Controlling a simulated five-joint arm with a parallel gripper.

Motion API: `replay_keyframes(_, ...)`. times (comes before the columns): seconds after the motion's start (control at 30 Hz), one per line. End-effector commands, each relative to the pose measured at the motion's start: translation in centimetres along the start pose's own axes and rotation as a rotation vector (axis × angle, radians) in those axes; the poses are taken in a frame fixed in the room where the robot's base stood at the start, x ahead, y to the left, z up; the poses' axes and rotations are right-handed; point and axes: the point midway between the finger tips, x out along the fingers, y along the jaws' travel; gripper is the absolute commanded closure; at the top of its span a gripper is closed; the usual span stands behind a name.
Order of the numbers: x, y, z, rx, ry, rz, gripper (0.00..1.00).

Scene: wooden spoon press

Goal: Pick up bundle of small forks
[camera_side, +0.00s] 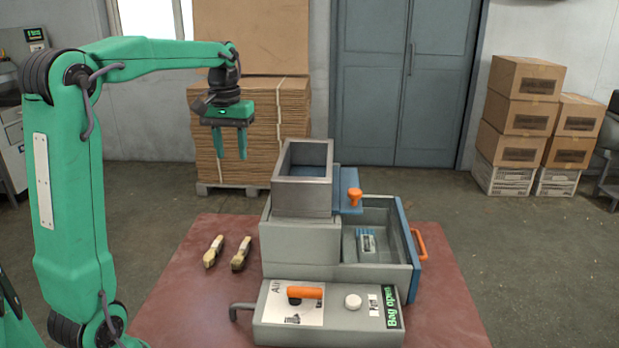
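Two small bundles lie side by side on the reddish table (180,310), left of the grey press. One is the left bundle (214,251) and the other is the right bundle (241,253). Both look pale wood-coloured with a dark band around the middle. They are too small to tell whether they hold forks or spoons. My green gripper (231,156) hangs above and behind the bundles, pointing down. Its two fingers are apart with nothing between them.
The grey press (300,245) carries an open-topped metal hopper (303,205). Its open drawer (378,272) extends right, with an orange handle (420,245). A control box (330,318) with an orange lever (305,292) stands in front. The table left of the bundles is clear.

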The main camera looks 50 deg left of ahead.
Motion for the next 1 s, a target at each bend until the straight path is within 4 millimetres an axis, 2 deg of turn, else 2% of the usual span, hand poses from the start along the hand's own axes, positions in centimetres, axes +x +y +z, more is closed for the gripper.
replay_keyframes(0.2, 0.8, -1.2, -1.5, -0.045, -0.031, -0.006, 0.60)
replay_keyframes(0.57, 6.2, -1.1, -1.2, -0.042, -0.032, -0.006, 0.60)
replay_keyframes(0.77, 11.0, -1.2, -1.0, -0.042, -0.035, -0.007, 0.60)
replay_keyframes(1.0, 18.8, -1.2, -0.7, -0.042, -0.036, -0.007, 0.60)
